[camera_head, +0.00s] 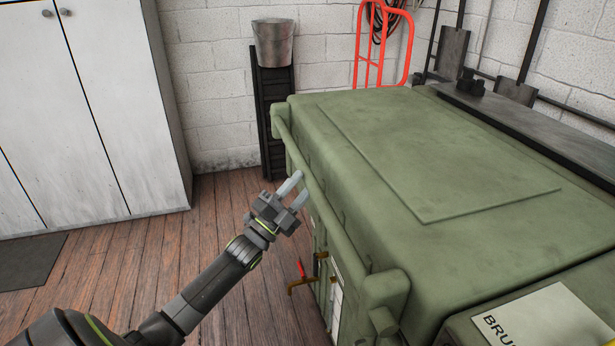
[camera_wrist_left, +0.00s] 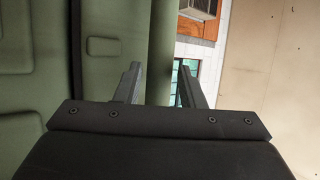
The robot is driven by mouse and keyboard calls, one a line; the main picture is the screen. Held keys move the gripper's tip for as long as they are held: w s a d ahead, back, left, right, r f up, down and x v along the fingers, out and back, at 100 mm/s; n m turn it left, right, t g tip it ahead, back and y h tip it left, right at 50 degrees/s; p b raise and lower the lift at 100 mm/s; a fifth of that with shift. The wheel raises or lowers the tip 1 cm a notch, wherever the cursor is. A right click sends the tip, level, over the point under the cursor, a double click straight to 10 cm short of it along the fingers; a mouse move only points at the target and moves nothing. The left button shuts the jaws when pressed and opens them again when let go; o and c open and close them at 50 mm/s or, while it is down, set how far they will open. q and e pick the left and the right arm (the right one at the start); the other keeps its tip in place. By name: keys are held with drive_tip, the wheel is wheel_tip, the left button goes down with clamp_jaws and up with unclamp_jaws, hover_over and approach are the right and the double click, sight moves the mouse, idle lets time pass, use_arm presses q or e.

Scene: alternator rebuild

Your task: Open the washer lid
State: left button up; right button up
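The washer is a large green cabinet with a broad, flat lid (camera_head: 440,155) that lies closed in the head view. A long round handle bar (camera_head: 341,243) runs along the lid's front edge. My left gripper (camera_head: 298,190) is at this bar, near its middle, with two pale fingers pointing at it. In the left wrist view, the gripper (camera_wrist_left: 160,85) has its fingers apart, and the green bar (camera_wrist_left: 162,45) shows between the fingertips. I cannot tell whether a finger touches it. My right gripper is out of view.
A white cabinet (camera_head: 80,110) stands at the left. A metal bucket (camera_head: 273,43) sits on a dark stand behind the washer, near a red hand truck (camera_head: 409,45). A lettered sign (camera_head: 545,318) lies at the lower right. Wooden floor (camera_head: 215,225) is open left of the washer.

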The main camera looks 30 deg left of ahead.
sight(307, 178)
use_arm(q)
drive_tip(key=shift+x, duration=1.55)
clamp_jaws()
